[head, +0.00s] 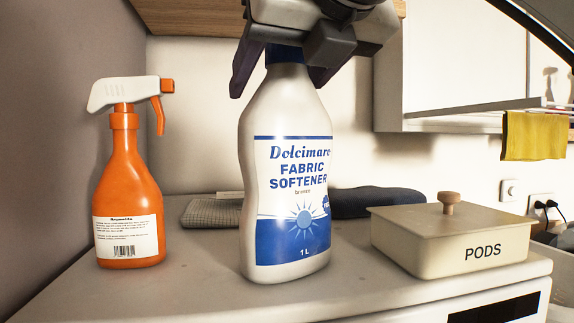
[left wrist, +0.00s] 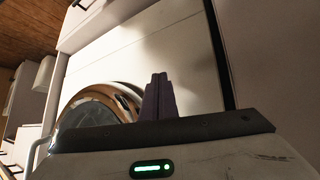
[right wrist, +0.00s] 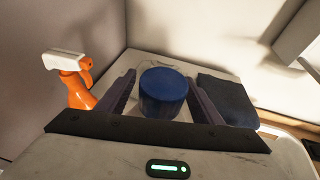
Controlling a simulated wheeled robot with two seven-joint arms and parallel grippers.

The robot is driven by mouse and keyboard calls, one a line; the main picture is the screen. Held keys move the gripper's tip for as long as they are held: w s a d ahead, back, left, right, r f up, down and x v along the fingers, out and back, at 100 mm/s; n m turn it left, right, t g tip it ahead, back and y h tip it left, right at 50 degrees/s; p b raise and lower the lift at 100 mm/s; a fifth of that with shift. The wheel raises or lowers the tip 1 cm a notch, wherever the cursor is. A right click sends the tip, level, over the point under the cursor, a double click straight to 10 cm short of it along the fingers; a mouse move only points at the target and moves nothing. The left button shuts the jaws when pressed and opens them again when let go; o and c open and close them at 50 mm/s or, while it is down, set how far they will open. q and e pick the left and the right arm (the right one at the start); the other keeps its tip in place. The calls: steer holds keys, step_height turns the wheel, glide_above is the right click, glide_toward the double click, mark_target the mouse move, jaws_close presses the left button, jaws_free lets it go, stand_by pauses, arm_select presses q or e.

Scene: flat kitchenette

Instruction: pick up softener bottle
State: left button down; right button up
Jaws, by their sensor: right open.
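The softener bottle (head: 290,185) is white with a blue cap and a blue and white label, and it stands upright on the counter in the middle of the head view. My right gripper (head: 285,75) is above it, pointing down, with a finger on each side of the cap. In the right wrist view the blue cap (right wrist: 164,92) sits between the open fingers, with gaps showing on both sides. My left gripper (left wrist: 158,97) shows only in the left wrist view, its dark fingers together with nothing seen between them, facing a white front with a round door.
An orange spray bottle (head: 127,190) stands left of the softener. A beige box marked PODS (head: 450,240) with a knobbed lid stands to the right. A grey folded cloth (head: 212,211) and a dark rounded item (head: 378,201) lie behind. A yellow cloth (head: 535,136) hangs at the right.

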jaws_close()
steer(key=shift+r, duration=0.15)
stand_by(0.4)
steer(key=shift+r, duration=0.1)
